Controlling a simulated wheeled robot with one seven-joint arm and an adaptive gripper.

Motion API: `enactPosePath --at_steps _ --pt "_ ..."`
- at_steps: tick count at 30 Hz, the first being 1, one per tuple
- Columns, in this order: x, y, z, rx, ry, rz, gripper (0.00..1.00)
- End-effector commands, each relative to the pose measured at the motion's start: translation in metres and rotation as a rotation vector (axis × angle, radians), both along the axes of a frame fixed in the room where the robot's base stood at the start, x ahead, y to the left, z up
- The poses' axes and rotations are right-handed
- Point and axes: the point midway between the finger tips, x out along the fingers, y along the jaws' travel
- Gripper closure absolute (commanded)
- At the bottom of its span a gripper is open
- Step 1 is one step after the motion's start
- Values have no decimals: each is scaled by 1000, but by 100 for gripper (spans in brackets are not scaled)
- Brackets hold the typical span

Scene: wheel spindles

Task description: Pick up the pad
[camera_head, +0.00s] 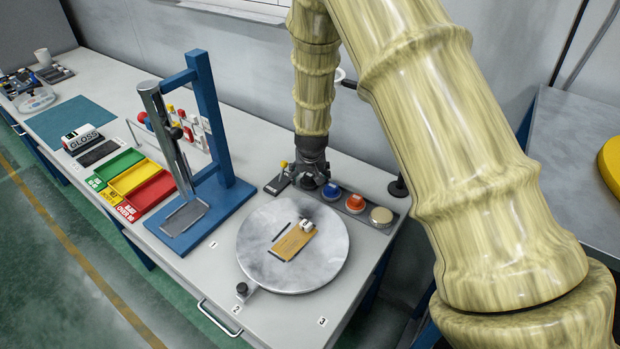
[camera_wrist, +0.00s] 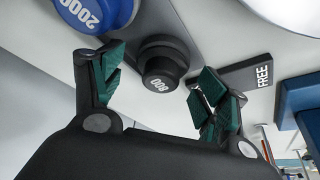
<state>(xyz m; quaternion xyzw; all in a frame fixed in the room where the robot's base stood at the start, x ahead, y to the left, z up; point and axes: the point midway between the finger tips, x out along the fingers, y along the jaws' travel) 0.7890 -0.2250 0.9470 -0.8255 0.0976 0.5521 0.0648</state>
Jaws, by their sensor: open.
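A row of round knobbed pads stands on a dark rack at the back of the table, behind the round turntable. The black pad marked 800 (camera_wrist: 163,62) is between my open fingers in the wrist view, beyond the fingertips; no contact shows. The blue pad marked 2000 (camera_head: 331,190) is beside it and also shows in the wrist view (camera_wrist: 98,12). An orange pad (camera_head: 355,202) and a cream pad (camera_head: 381,215) continue the row. My gripper (camera_head: 312,180) points down at the rack's left end, open and empty, and hides the black pad in the head view.
The grey turntable (camera_head: 258,262) in front carries a tan block (camera_head: 291,243). A blue stand (camera_head: 205,110) rises at left, with green, yellow and red trays (camera_head: 134,178) beyond. A wall is close behind.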

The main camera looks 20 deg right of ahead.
Motion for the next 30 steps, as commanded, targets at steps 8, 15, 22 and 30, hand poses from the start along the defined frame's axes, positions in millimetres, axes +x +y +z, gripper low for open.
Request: enactPosePath --at_steps 8,15,22,30 --pt "2 0 -5 0 -1 -1 26" --pt "2 -1 -5 0 0 -1 51" --pt "2 -1 -4 0 -1 -1 71" --pt "3 0 -1 0 -2 0 71"
